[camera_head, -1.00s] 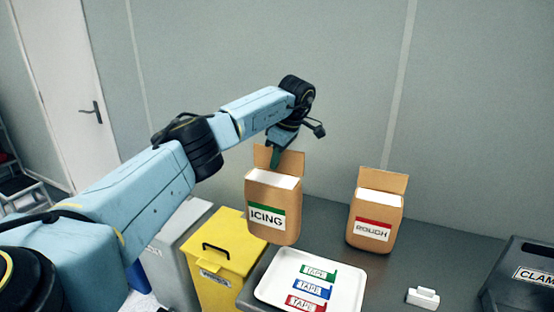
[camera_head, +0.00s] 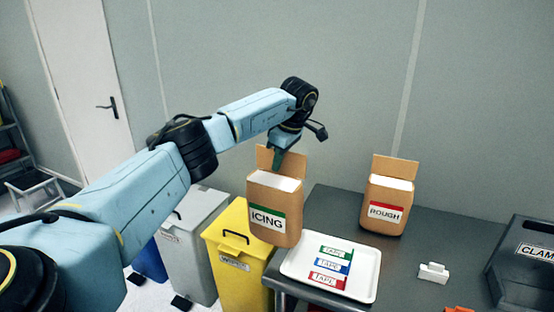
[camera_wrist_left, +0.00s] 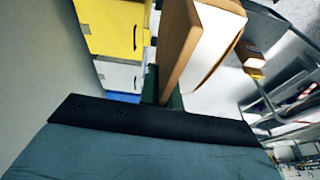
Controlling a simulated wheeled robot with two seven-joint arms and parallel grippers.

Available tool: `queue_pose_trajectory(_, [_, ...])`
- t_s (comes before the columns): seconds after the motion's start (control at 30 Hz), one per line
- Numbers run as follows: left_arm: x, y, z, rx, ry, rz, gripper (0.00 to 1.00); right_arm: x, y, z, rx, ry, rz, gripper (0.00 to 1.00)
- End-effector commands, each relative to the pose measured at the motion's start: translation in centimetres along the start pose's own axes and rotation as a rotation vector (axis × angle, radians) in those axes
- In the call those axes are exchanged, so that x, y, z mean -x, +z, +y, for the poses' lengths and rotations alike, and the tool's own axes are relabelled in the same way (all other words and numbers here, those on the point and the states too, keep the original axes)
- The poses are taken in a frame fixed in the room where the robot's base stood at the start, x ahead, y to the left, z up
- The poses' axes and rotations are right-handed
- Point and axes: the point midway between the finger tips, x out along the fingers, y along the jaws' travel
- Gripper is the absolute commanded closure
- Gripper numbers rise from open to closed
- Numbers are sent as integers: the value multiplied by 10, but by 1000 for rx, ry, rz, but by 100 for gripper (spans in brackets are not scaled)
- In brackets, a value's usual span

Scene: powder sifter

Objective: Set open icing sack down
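The open icing sack (camera_head: 275,214) is a brown paper bag with a green-edged ICING label and a white top. My left gripper (camera_head: 277,160) is shut on its raised back flap, from above. The sack hangs nearly upright by the left end of the dark table (camera_head: 420,265), in front of the yellow bin in the picture; I see no support under it. In the left wrist view the flap (camera_wrist_left: 178,45) stands between the green fingers (camera_wrist_left: 163,92). My right gripper is not in view.
A similar sack marked ROUGH (camera_head: 384,205) stands on the table. A white tray (camera_head: 368,284) holds green, blue and red tape pieces. A small white block (camera_head: 433,273) and a dark CLAMP box (camera_head: 525,265) are at right. A yellow bin (camera_head: 234,262) and grey bin (camera_head: 195,240) stand left.

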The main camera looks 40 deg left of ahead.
Motion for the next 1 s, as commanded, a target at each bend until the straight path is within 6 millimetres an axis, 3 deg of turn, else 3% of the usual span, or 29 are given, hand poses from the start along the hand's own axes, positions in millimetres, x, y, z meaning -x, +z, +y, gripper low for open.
queue_pose_trajectory(0.23, [2, 8, -8, -63, 19, -1, 100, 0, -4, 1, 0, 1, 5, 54])
queue_pose_trajectory(0.47, [0, 31, -27, -232, 68, -1, 100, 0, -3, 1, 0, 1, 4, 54])
queue_pose_trajectory(1.0, [-4, 127, -106, -927, 261, -1, 100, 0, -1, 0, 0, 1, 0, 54])
